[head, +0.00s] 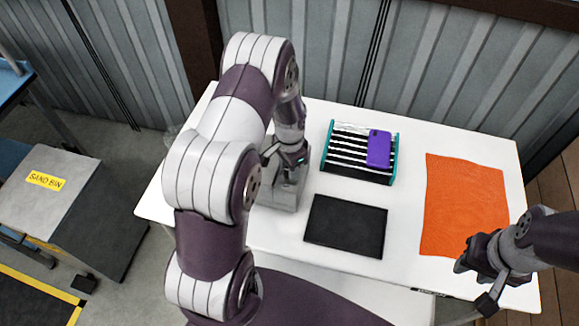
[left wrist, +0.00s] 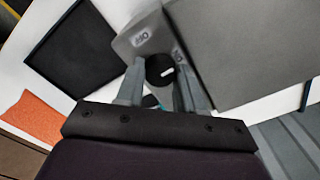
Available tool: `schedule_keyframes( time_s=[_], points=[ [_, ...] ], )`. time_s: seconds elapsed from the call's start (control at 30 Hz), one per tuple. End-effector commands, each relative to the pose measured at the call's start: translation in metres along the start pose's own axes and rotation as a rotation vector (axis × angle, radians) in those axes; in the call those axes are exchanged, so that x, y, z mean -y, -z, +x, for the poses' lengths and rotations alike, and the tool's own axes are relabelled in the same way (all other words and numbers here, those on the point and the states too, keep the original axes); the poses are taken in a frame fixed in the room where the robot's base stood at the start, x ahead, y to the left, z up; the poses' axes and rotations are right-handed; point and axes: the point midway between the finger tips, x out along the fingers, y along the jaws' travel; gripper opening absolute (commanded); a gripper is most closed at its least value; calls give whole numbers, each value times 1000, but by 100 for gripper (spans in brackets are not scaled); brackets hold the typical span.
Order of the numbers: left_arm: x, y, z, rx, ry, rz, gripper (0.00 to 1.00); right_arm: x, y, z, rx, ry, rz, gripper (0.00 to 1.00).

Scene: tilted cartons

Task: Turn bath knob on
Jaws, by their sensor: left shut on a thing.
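The bath knob (left wrist: 158,66) is a round black knob with a white mark, on a grey unit (left wrist: 141,38). Labels are printed on the unit around the knob; I cannot read them surely. In the head view the grey unit (head: 284,197) stands on the white table, partly behind my left arm. My left gripper (left wrist: 160,86) has its two fingers on either side of the knob and is shut on it. In the head view my left gripper (head: 284,160) is at the unit's top and hides the knob. My right gripper (head: 474,262) is over the table's right front; its jaws are unclear.
A black mat (head: 346,225) lies right of the unit. Behind it a teal-sided rack (head: 352,170) carries a purple phone-like item (head: 379,149). An orange cloth (head: 464,207) lies at the right. A grey sand bin (head: 45,190) stands on the floor at left.

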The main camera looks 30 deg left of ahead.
Motion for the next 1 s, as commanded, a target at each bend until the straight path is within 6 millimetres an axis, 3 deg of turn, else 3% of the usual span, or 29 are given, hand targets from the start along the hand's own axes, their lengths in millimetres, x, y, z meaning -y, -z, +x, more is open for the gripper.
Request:
schedule_keyframes(
  time_s=[0.47, 0.5, 0.83, 1.0],
  points=[
    [1, 2, -2, -5, 4, 13, 7, 0, 0, 0, 0, 0, 0, 37],
    [1, 2, -2, -5, 4, 13, 47, 0, 0, 0, 0, 0, 0, 37],
    [1, 1, -3, -3, 3, 12, 48, 0, 0, 2, 0, 0, 0, 37],
    [2, 2, -32, -7, 7, 12, 48, 0, -2, 15, 0, 0, 0, 37]
  ],
)
